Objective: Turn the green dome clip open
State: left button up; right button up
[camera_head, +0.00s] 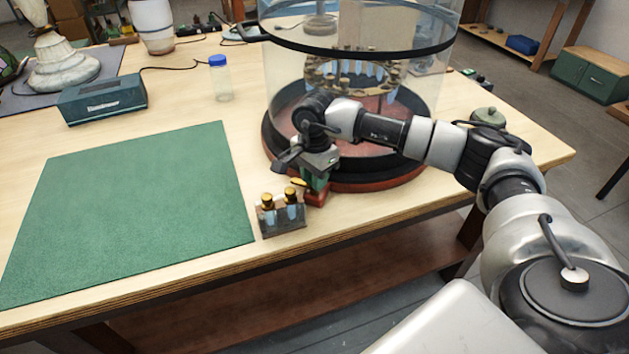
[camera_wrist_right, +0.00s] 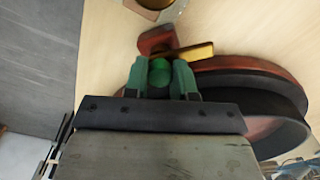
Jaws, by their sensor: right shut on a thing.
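My right gripper (camera_head: 314,178) points down at the near edge of the round base of the glass dome (camera_head: 350,95). In the right wrist view, its two green fingers (camera_wrist_right: 160,82) are shut on a round green knob, the green dome clip (camera_wrist_right: 158,70). A flat brass-coloured lever (camera_wrist_right: 186,52) and a red block (camera_wrist_right: 156,40) show just beyond the knob. The red block also shows below the gripper in the head view (camera_head: 317,197). The gripper hides most of the clip in the head view. My left gripper is not in view.
A small holder with two brass-topped pieces (camera_head: 280,214) stands close to the left of the gripper. A green mat (camera_head: 130,205) lies left of it. A blue-capped bottle (camera_head: 220,78) and a dark green box (camera_head: 102,98) stand farther back. The table's front edge is near.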

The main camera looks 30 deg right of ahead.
jog(key=shift+r+n, duration=0.1)
jog(key=shift+n, duration=0.4)
jog(key=o, duration=0.9)
notch_tip(320, 180, up, 11)
jog(key=shift+f+b, duration=0.1)
jog(key=shift+b, duration=0.6)
